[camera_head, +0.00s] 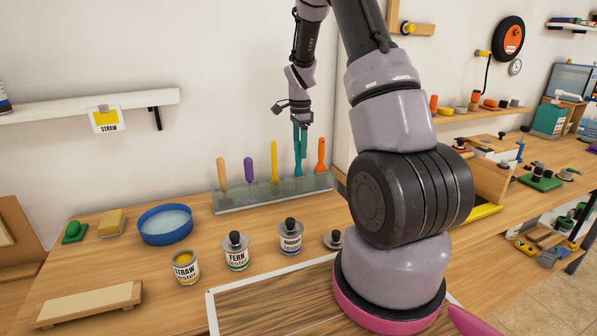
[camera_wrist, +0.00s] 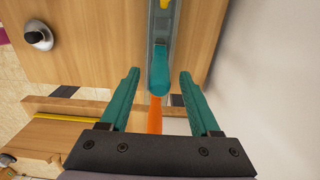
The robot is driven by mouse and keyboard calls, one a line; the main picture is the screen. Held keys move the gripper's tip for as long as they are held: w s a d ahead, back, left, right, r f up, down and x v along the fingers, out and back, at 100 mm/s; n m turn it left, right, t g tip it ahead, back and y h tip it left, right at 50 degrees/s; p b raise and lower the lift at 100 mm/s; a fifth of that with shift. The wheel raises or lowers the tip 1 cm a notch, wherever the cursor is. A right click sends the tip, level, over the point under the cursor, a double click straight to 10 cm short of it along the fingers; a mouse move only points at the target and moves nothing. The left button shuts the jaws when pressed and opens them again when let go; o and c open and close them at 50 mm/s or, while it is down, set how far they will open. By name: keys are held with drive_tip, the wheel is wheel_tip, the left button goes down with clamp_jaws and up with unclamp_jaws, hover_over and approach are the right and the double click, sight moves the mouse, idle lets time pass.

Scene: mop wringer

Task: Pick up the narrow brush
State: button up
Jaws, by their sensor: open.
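Several upright handles stand in a grey-green rack (camera_head: 232,202) at the back of the bench: a tan handle (camera_head: 222,173), a purple handle (camera_head: 249,170), a slim yellow handle (camera_head: 275,160), a teal handle (camera_head: 298,168) and an orange handle (camera_head: 321,156). Their lower ends are hard to make out, so I cannot tell which is the narrow brush. My gripper (camera_head: 300,146) is open, pointing down above the teal handle. In the wrist view, the teal handle (camera_wrist: 160,72) lies between the spread teal fingers (camera_wrist: 159,76), with visible gaps either side. The orange handle (camera_wrist: 155,116) shows nearer the palm.
A blue bowl (camera_head: 166,225), yellow sponge (camera_head: 112,222), STRAW tin (camera_head: 185,268), FERN tin (camera_head: 236,252) and another tin (camera_head: 290,238) stand in front of the rack. A white-edged tray (camera_head: 209,305) lies nearer me. The wall is close behind the rack.

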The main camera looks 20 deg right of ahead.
sight(299, 167)
drive_tip(key=f, duration=0.5)
drive_tip(key=shift+a, duration=0.3)
clamp_jaws()
wheel_tip(299, 167, up, 10)
idle(0.3)
